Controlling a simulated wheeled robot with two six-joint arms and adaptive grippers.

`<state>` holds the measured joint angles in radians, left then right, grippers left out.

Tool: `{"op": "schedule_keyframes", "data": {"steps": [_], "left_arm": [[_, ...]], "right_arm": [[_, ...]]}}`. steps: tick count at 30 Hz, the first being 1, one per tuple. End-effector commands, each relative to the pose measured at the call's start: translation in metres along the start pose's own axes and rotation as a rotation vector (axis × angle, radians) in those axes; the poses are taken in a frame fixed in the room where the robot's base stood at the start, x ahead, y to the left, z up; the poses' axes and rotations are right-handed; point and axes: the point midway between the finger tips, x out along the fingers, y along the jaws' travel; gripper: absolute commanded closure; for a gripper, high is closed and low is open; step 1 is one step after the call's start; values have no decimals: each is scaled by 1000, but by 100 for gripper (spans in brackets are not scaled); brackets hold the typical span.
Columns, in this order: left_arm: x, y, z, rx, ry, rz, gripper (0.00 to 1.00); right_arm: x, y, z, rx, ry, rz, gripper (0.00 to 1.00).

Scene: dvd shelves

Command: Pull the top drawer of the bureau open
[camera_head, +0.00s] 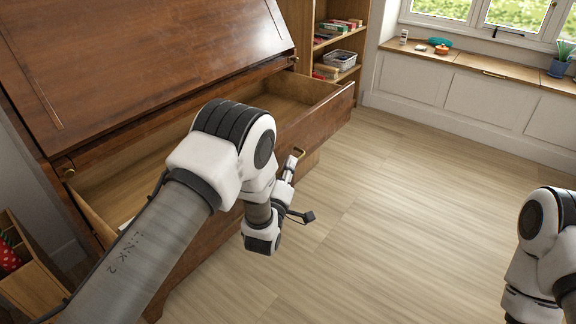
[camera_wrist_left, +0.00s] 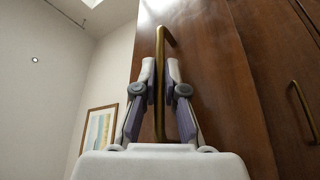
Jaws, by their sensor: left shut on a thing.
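The dark wooden bureau (camera_head: 140,55) fills the left of the head view. Its top drawer (camera_head: 325,115) stands pulled well out, with the bare wooden inside showing; my left arm hides its middle. My left gripper (camera_head: 291,168) is at the drawer front, by a brass handle (camera_head: 298,152). In the left wrist view the two fingers of my left gripper (camera_wrist_left: 160,82) are shut on the long brass handle (camera_wrist_left: 159,50), one pad on each side. My right arm shows at the right edge of the head view, but its gripper is out of sight.
A second brass handle (camera_wrist_left: 301,112) shows on the dark wood in the wrist view. A window bench (camera_head: 465,62) runs along the back. The wooden floor (camera_head: 400,200) is clear. An open wooden box (camera_head: 30,280) is at lower left.

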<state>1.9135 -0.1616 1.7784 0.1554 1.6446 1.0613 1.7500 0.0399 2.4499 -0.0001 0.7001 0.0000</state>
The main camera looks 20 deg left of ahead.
Motion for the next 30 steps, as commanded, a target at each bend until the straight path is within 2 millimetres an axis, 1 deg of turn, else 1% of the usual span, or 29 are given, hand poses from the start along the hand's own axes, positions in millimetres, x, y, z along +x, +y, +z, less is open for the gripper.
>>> {"op": "schedule_keyframes", "data": {"steps": [4,6,7,16,19,23,27,30], "left_arm": [[0,-1,0,0,0,-3,100],[0,-1,0,0,0,-3,72],[0,-1,0,0,0,-3,65],[-1,-1,0,0,0,-2,65],[-9,-1,0,0,-1,-3,65],[-35,-2,1,0,-3,-6,65],[-72,-2,1,1,-4,-6,65],[-95,-1,1,2,-4,-6,65]], "right_arm": [[0,0,0,0,0,0,65],[0,0,0,0,0,0,65],[0,0,0,0,0,0,65],[0,0,0,0,0,0,65],[0,0,0,0,0,0,65],[0,0,0,0,0,0,65],[0,0,0,0,0,0,65],[0,0,0,0,0,0,65]]}}
